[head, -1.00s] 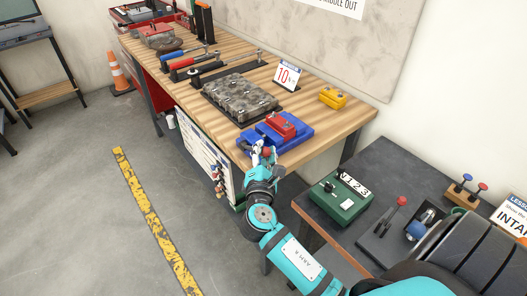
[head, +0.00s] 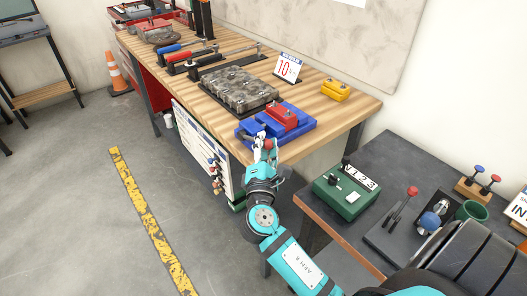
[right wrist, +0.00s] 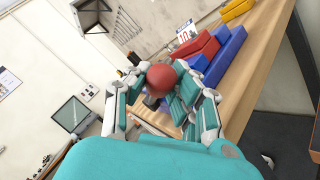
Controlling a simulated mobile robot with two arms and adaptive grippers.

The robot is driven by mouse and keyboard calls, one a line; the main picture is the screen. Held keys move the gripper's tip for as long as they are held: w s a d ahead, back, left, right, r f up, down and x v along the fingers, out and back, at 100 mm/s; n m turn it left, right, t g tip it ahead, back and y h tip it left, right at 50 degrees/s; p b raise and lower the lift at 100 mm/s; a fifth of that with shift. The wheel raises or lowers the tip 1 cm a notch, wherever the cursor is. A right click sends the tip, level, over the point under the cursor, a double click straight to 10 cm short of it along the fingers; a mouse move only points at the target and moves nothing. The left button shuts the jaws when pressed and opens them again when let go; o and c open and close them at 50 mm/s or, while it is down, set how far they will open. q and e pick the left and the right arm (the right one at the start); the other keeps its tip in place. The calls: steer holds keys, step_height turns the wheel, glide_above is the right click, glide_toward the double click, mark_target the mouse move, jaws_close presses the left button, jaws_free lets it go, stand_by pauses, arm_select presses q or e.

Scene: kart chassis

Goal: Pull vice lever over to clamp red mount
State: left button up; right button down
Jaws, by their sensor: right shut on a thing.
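A blue vice (head: 302,129) sits near the front corner of the wooden bench. A red mount (head: 282,116) sits in it. Both show in the right wrist view, the red mount (right wrist: 195,47) beside the blue vice (right wrist: 225,57). The vice lever ends in a red ball knob (head: 268,144), at the vice's front side. My right gripper (head: 264,147) is shut on this knob. In the right wrist view the red knob (right wrist: 162,77) lies between the fingers of my right gripper (right wrist: 163,92). The lever shaft is mostly hidden by the fingers. My left gripper is not in view.
Beside the vice are a grey cast block (head: 238,90), a "10" sign (head: 288,68) and a yellow block (head: 335,90). A dark table (head: 385,165) at right carries a green box (head: 345,192) and a red-knobbed lever (head: 411,191).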

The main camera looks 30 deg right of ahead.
steer(key=shift+s+f, duration=0.1)
steer(key=shift+f, duration=0.65)
steer(key=c, duration=1.1)
jaws_free()
steer(key=shift+s+a+r, duration=0.1)
steer(key=shift+s, duration=0.05)
steer(key=shift+o, duration=0.2)
steer(key=shift+r, duration=0.1)
steer(key=v, duration=1.2)
steer(key=shift+r, duration=0.15)
